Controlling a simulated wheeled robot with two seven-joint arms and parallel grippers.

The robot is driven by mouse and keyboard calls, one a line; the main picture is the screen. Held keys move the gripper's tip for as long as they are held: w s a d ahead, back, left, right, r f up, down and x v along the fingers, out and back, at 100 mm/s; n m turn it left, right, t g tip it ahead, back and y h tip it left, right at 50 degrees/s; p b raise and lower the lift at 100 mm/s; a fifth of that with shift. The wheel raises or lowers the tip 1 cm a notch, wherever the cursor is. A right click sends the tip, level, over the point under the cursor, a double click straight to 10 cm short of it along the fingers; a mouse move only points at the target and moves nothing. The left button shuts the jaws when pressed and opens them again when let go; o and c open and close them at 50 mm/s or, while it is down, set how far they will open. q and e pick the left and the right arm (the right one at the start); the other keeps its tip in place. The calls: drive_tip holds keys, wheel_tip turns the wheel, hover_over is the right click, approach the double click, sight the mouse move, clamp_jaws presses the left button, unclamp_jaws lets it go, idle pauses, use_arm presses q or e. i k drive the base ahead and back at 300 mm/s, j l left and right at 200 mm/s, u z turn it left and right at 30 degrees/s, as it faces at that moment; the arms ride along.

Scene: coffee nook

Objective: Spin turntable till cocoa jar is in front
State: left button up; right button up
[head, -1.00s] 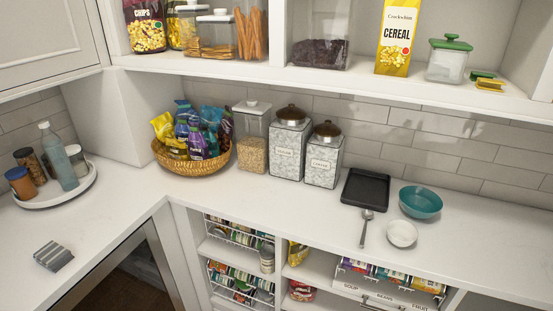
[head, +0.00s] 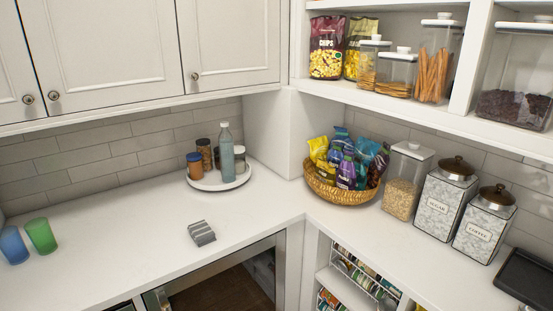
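The round white turntable (head: 217,186) stands on the left counter near the inner corner, in the head view. It carries a tall blue-grey bottle (head: 226,158) at the front right and an orange-brown jar with a blue lid (head: 194,168) at the front left. A dark brown jar (head: 204,152) stands behind the orange-brown one. Another jar (head: 240,156) is partly hidden behind the bottle. I cannot read any labels, so I cannot tell which is the cocoa jar. Neither of my grippers is in view.
A blue cup (head: 13,245) and a green cup (head: 41,236) stand at the far left. A wicker snack basket (head: 338,192) is right of the corner. The counter between cups and turntable is clear.

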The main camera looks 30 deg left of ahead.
sight(212, 181)
drive_tip(key=u, duration=1.3)
drive_tip(key=i+z, duration=0.2)
